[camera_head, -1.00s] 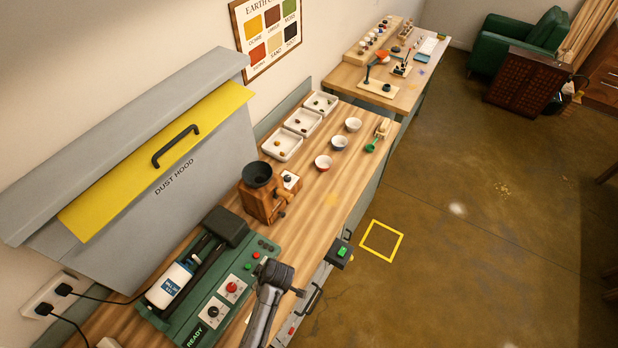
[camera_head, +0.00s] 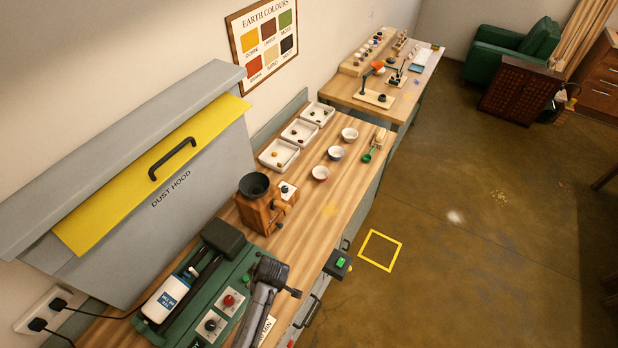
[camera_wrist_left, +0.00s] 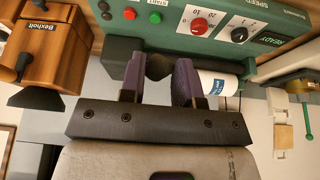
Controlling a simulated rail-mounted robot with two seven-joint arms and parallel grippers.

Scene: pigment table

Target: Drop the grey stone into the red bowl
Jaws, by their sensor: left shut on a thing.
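My left gripper (camera_wrist_left: 160,82) shows in the left wrist view with its two purple fingertips shut on a dark grey lump (camera_wrist_left: 157,66), which looks like the grey stone. In the head view only part of an arm of mine shows at the bottom, beside the green machine; no fingertips or held stone can be made out there. The red bowl (camera_head: 320,174), red outside and pale inside, stands upright on the wooden bench, well beyond that arm. My right gripper is not in view.
A wooden grinder (camera_head: 257,205) stands between the green machine (camera_head: 222,262) and the red bowl. A blue bowl (camera_head: 336,153) and a pale bowl (camera_head: 350,134) stand farther back. White trays (camera_head: 267,155) line the wall side. A green scoop (camera_head: 368,156) lies by the bench edge.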

